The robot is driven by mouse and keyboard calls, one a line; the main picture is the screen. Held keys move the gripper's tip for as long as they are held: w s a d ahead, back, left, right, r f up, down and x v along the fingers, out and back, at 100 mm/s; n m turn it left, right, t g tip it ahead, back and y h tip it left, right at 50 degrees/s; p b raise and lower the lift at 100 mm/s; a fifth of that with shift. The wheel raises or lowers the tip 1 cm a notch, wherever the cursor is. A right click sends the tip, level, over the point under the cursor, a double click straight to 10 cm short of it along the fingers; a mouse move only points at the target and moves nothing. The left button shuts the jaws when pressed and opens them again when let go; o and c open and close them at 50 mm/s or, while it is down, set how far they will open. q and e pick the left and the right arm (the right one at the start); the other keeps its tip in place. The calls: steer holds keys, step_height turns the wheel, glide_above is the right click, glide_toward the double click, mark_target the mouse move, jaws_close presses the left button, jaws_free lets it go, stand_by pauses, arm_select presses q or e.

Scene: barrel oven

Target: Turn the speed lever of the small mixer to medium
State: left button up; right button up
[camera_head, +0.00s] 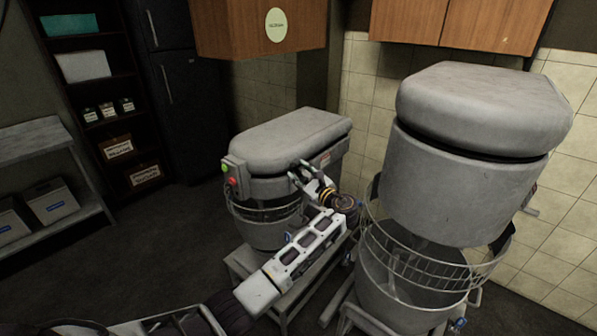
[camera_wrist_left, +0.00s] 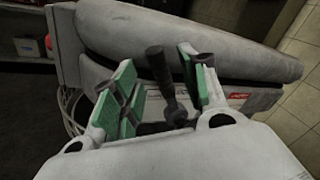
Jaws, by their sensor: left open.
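The small mixer (camera_head: 290,135) is grey with a rounded top and stands in the middle of the head view, with red and green buttons on its left front. It fills the back of the left wrist view (camera_wrist_left: 230,52). My left gripper (camera_head: 303,173) is at the mixer's side, open. In the left wrist view, the open fingers with green pads (camera_wrist_left: 155,82) stand on either side of a black lever with a knob (camera_wrist_left: 156,62). The lever is between them, and I cannot tell if a finger touches it. I cannot make out the lever in the head view. My right gripper is not in view.
A large mixer (camera_head: 470,135) with a wire guard (camera_head: 425,268) stands close to the right of my left arm. The small mixer is on a low stand (camera_head: 245,268). Shelves (camera_head: 98,90) and a metal rack (camera_head: 35,140) are at the left. Floor between is clear.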

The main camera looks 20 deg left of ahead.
arm_select(q)
steer(key=shift+x, duration=0.95)
jaws_close()
